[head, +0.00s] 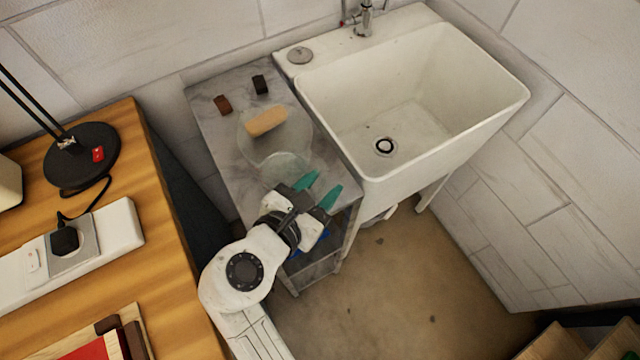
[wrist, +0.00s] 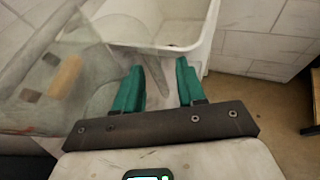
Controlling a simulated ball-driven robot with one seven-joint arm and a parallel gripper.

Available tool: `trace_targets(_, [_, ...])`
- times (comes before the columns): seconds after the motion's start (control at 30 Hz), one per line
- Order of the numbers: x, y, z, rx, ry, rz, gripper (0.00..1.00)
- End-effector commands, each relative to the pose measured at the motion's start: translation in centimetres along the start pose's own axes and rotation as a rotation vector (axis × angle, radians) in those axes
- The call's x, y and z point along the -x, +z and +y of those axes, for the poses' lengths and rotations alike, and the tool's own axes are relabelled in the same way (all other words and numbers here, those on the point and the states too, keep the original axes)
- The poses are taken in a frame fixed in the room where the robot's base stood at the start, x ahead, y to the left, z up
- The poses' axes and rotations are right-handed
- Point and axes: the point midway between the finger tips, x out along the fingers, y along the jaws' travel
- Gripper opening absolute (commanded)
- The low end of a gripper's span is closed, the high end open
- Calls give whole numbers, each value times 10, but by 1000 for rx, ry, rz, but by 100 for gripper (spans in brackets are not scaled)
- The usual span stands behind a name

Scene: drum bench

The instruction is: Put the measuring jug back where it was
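A clear glass vessel, which looks like the measuring jug (head: 284,168), stands on the grey marble-topped stand (head: 215,125). Its outline is faint, and I cannot make out a handle or markings. My gripper (head: 320,190) is to its right, over the stand's front right edge, with its two green fingers apart. In the wrist view my gripper (wrist: 158,85) shows a clear gap between the fingers. Clear glass (wrist: 95,65) fills the left of that view, left of the fingers. I cannot tell whether the gripper touches it.
A tan block (head: 266,122) shows within a clear round outline behind the jug. Two small dark blocks (head: 222,104) (head: 261,85) lie farther back. The white sink (head: 445,120) borders the stand on the right. A wooden bench (head: 150,200) is at the left.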

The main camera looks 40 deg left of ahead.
Motion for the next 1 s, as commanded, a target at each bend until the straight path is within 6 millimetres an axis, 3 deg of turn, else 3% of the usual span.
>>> trace_targets(0.13, [3, 2, 0, 0, 1, 0, 40])
trace_targets(0.27, [20, 2, 1, 0, 3, -1, 40])
trace_targets(0.7, [103, 2, 1, 1, 2, 0, 40])
trace_targets(1.0, [121, 2, 0, 0, 0, 0, 40])
